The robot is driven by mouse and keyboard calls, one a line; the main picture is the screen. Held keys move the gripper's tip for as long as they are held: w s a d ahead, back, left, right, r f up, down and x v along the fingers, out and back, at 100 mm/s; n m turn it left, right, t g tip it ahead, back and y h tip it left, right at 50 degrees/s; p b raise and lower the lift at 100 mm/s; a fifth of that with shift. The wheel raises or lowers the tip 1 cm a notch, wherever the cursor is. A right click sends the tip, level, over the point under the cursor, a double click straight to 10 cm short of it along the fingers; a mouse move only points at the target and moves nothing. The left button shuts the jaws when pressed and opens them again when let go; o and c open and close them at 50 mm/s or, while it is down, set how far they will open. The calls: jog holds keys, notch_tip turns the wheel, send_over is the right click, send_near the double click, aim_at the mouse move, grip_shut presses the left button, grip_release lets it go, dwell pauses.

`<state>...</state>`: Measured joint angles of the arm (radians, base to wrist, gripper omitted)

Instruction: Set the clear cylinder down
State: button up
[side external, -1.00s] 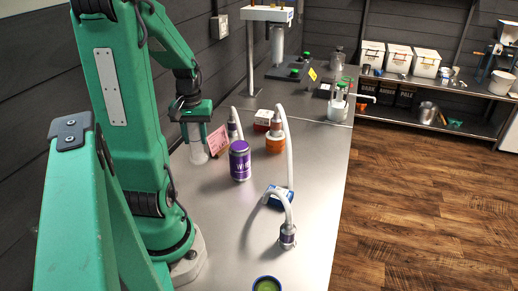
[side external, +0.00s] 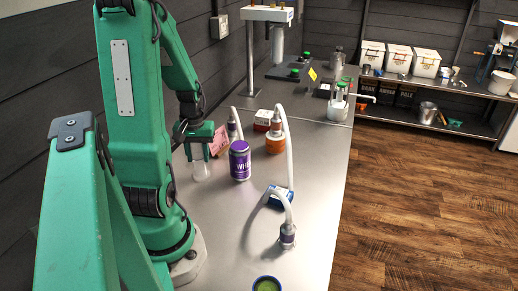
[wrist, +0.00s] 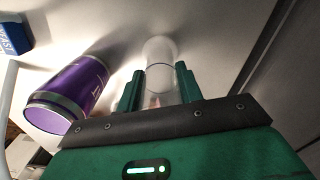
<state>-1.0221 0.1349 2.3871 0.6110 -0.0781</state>
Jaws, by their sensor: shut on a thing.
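The clear cylinder (side external: 200,168) is held upright below my gripper (side external: 198,150), just left of the purple can in the side view. In the wrist view the clear cylinder (wrist: 160,62) sits between the two green fingers of my gripper (wrist: 160,90), which are shut on it. Its lower end is at or very near the steel bench top (side external: 225,225); I cannot tell whether it touches.
A purple can (side external: 240,162) stands close right of the cylinder and also shows in the wrist view (wrist: 72,92). A pink card (side external: 219,140) stands just behind. The front bench is mostly clear.

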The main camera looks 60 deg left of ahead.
jog(key=shift+f, duration=0.1)
jog(key=o, duration=1)
notch_tip(320, 180, up, 12)
jog(key=shift+r, duration=0.15)
dwell(0.4)
jog(key=shift+d, duration=0.1)
dwell(0.4)
